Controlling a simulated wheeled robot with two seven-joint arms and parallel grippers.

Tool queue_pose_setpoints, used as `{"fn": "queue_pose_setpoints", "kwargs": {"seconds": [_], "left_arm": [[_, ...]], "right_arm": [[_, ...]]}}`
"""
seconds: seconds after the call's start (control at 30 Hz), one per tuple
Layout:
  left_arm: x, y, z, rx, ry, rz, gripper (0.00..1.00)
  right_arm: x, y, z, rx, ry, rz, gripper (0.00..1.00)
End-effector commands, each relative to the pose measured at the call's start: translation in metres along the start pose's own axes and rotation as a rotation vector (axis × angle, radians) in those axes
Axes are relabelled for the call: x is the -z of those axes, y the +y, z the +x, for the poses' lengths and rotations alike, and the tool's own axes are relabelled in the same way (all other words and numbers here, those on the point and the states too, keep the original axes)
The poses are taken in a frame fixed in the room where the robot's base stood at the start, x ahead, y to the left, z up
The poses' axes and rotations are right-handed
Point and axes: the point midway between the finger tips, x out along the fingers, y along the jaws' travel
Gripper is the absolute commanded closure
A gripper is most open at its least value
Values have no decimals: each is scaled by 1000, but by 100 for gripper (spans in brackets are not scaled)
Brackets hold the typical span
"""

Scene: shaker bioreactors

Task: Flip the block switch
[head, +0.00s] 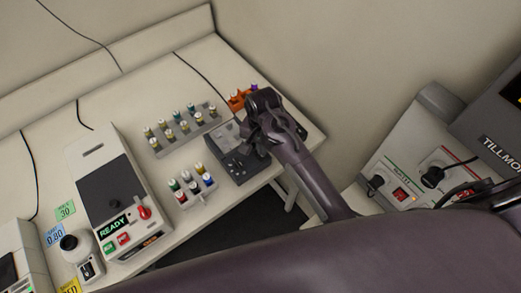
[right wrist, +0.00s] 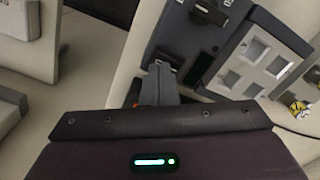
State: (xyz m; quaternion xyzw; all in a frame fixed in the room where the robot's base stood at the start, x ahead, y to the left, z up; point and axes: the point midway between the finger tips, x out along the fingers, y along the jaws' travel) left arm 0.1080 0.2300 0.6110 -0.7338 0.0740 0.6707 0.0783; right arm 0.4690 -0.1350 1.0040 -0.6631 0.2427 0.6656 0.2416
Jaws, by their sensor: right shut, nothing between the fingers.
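A dark grey block unit (head: 223,136) stands near the right end of the bench in the head view. My right gripper (head: 258,128) is over its right side and hides part of it. In the right wrist view the unit (right wrist: 222,50) shows a pale plate with square recesses (right wrist: 268,58) and a black switch-like part (right wrist: 205,12). My right gripper's fingers (right wrist: 161,72) are shut and empty beside the unit's edge. I cannot tell whether they touch it. The switch's setting is not clear. My left gripper is out of view.
Two racks of capped vials (head: 183,132) (head: 195,189) stand left of the unit, and an orange rack (head: 238,99) is behind it. A white READY instrument (head: 112,190) stands farther left. A panel with black knobs and a red switch (head: 400,194) is at right.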

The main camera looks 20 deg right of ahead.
Motion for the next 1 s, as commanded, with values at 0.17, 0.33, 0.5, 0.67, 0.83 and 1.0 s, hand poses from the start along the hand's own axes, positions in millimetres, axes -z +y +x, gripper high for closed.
{"fn": "queue_pose_setpoints", "kwargs": {"seconds": [0.17, 0.33, 0.5, 0.67, 0.83, 1.0], "left_arm": [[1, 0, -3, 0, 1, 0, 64], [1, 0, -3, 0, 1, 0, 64], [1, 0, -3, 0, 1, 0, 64], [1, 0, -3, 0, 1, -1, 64], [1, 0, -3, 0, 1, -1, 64], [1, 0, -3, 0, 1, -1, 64]], "right_arm": [[1, 0, -15, 2, 2, 0, 100], [1, 0, -29, 2, 3, 0, 100], [1, -1, -43, 3, 3, 0, 100], [0, 0, -52, 2, 2, -1, 100], [0, 0, -54, 1, 2, 0, 100], [0, 0, -54, 1, 2, 0, 100]]}}
